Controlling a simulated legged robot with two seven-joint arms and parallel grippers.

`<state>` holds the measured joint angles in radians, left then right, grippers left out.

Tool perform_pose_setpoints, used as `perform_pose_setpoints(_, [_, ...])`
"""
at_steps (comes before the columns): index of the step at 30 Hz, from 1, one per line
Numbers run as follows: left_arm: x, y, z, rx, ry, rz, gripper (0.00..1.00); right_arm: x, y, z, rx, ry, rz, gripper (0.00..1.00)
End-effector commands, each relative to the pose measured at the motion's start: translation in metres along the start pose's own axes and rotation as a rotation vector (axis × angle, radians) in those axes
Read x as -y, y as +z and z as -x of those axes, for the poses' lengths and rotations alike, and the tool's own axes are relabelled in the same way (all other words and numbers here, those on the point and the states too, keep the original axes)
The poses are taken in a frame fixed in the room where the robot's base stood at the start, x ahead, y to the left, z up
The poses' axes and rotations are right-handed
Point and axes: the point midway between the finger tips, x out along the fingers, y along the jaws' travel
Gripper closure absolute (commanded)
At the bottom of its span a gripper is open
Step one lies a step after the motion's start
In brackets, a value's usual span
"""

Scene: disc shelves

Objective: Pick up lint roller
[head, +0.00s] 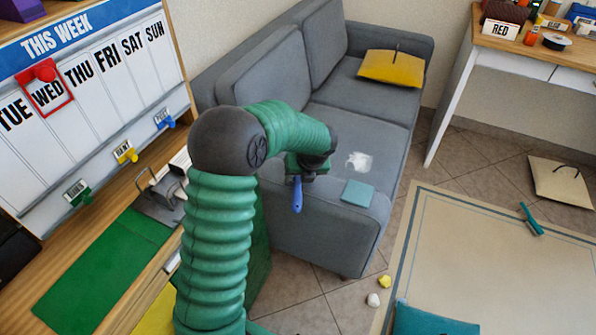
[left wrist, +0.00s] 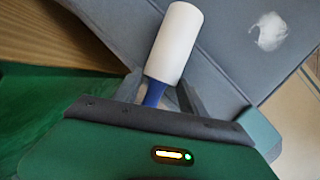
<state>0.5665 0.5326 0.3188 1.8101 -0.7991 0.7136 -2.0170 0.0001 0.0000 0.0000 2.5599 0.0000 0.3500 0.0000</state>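The lint roller has a white roll (left wrist: 176,45) and a blue handle (left wrist: 154,92). In the left wrist view it lies just ahead of my left gripper (left wrist: 158,88), with the handle between the two dark fingers. Gaps show on both sides of the handle, so the gripper looks open. In the head view, my left gripper (head: 306,172) is over the near arm of the sofa, and the roller's blue handle (head: 297,195) shows just below it. The white roll is hidden there. My right gripper is not in view.
The grey sofa (head: 290,225) holds a yellow cushion (head: 392,68), a white fuzzy patch (head: 360,161) and a teal cloth (head: 357,193). A wooden desk with a green mat (head: 100,270) stands at left. A rug (head: 480,255) covers the floor at right.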

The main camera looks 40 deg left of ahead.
Motion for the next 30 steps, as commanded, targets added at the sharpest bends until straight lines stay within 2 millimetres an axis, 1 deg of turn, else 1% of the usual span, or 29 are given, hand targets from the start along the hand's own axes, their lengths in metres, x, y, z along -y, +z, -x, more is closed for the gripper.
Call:
perform_pose_setpoints(1, [0.0, 0.0, 0.0, 0.0, 0.0, 0.0, 0.66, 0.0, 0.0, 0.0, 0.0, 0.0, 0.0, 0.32])
perform_pose_setpoints(6, [0.0, 0.0, 0.0, 0.0, -0.001, 0.0, 0.89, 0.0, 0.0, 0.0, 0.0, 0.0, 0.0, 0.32])
perform_pose_setpoints(9, [0.0, 0.0, 0.001, 0.001, -0.001, 0.0, 1.0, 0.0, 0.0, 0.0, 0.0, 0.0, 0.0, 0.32])
perform_pose_setpoints(14, [0.0, 0.0, 0.001, 0.001, -0.001, 0.0, 1.0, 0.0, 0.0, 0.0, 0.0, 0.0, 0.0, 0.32])
perform_pose_setpoints(17, [0.0, 0.002, 0.004, 0.001, -0.001, 0.0, 1.0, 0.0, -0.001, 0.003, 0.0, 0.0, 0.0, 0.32])
perform_pose_setpoints(20, [-0.002, 0.006, 0.013, 0.002, -0.001, 0.0, 1.0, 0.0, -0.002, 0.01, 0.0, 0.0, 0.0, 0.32])
perform_pose_setpoints(26, [-0.006, 0.016, 0.039, 0.002, -0.002, 0.0, 1.0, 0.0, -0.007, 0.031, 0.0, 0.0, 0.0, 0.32])
perform_pose_setpoints(28, [-0.007, 0.004, 0.041, 0.001, 0.0, -0.003, 1.0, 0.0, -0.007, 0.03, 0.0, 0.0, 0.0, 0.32])
perform_pose_setpoints(30, [-0.011, -0.008, 0.048, 0.001, 0.0, -0.003, 1.0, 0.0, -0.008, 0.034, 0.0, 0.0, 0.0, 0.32])
